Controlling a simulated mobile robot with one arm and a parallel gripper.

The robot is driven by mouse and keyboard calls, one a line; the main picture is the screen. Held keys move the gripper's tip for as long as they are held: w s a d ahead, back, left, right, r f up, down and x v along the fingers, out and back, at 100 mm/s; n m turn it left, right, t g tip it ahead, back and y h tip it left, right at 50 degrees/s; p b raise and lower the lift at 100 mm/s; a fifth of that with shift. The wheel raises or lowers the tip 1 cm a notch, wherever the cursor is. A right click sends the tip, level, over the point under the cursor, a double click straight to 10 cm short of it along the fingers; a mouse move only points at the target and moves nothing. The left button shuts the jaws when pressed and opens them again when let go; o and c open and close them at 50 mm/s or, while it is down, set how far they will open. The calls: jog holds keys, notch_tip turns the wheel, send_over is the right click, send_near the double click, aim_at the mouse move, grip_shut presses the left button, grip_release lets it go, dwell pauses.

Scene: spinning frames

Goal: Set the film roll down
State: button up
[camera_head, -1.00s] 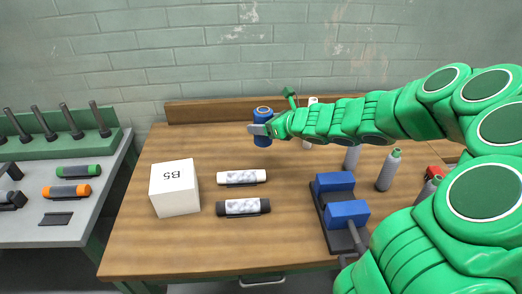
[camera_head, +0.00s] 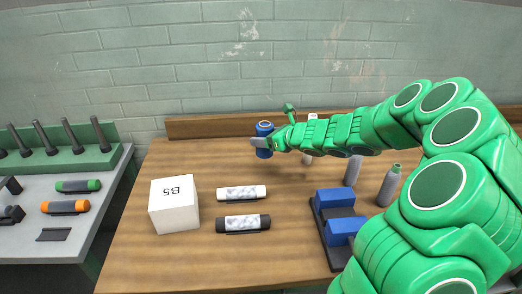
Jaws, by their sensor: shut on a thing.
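The film roll (camera_head: 264,128) is an upright blue cylinder with a light ring on its top, near the back edge of the wooden bench (camera_head: 150,262). My gripper (camera_head: 262,143) is shut on it from the right, and a grey finger crosses its front. I cannot tell whether its base touches the bench top or hangs just above it. My green arm reaches in from the right and hides part of the bench behind it.
A white box marked B5 (camera_head: 174,212), a white roll (camera_head: 241,193) and a black roll (camera_head: 243,224) lie left of centre. A blue-and-black fixture (camera_head: 334,199) and grey bottles (camera_head: 390,184) stand to the right. A wooden back rail (camera_head: 210,128) runs behind. The bench's left back area is clear.

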jog(key=shift+w+a+f, duration=0.1)
jog(key=shift+w+f, duration=0.95)
jog(key=shift+f, duration=0.55)
jog(key=shift+w+a+f, duration=0.1)
jog(key=shift+w+f, duration=0.95)
jog(key=shift+f, duration=0.55)
jog(key=shift+w+a+f, duration=0.1)
jog(key=shift+w+f, duration=0.95)
jog(key=shift+f, duration=0.55)
jog(key=shift+f, duration=0.1)
jog(key=o, duration=1.2)
jog(key=shift+s+d+r, duration=0.2)
jog(key=shift+d+r, duration=0.05)
jog(key=shift+d, duration=0.05)
jog(key=v, duration=1.1)
jog(key=shift+s+r, duration=0.1)
